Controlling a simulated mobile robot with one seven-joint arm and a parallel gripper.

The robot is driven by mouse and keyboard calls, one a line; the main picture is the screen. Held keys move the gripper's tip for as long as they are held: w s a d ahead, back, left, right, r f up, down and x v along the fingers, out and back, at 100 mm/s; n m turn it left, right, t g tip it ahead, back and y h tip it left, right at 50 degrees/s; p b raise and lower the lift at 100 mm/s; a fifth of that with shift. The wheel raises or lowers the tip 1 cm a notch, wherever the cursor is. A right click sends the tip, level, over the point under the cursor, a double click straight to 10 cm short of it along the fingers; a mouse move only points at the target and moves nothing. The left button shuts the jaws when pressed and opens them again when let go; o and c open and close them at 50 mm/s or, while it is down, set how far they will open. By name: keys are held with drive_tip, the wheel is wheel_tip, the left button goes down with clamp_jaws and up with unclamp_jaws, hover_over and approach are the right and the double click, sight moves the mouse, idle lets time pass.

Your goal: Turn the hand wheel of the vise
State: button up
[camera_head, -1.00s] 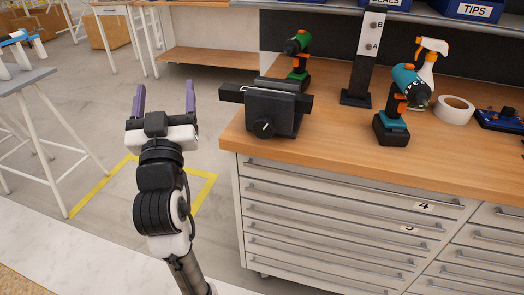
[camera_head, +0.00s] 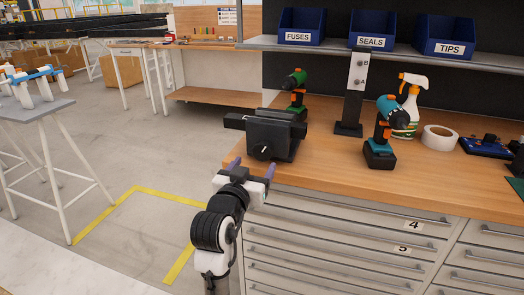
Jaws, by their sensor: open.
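The black vise (camera_head: 275,135) sits at the left front corner of the wooden workbench. Its round dark hand wheel (camera_head: 262,151), with a light mark on it, faces the front. My gripper (camera_head: 253,164) is open, with purple fingers spread to either side of the wheel as seen from the head. It is in front of the vise and slightly low; how far the fingertips are from the wheel, I cannot tell. Nothing shows between the fingers.
A green drill (camera_head: 294,88) stands behind the vise. Drawers (camera_head: 345,225) fill the bench front below.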

sight(261, 155)
drive_tip(key=p+x, duration=0.1)
drive_tip(key=x, duration=0.6)
drive_tip(key=shift+w, duration=0.3)
drive_tip(key=shift+c, duration=0.4)
drive_tip(key=c, duration=0.9)
drive_tip(key=shift+f+m+b, duration=0.15)
drive_tip(key=shift+m+b, duration=0.25)
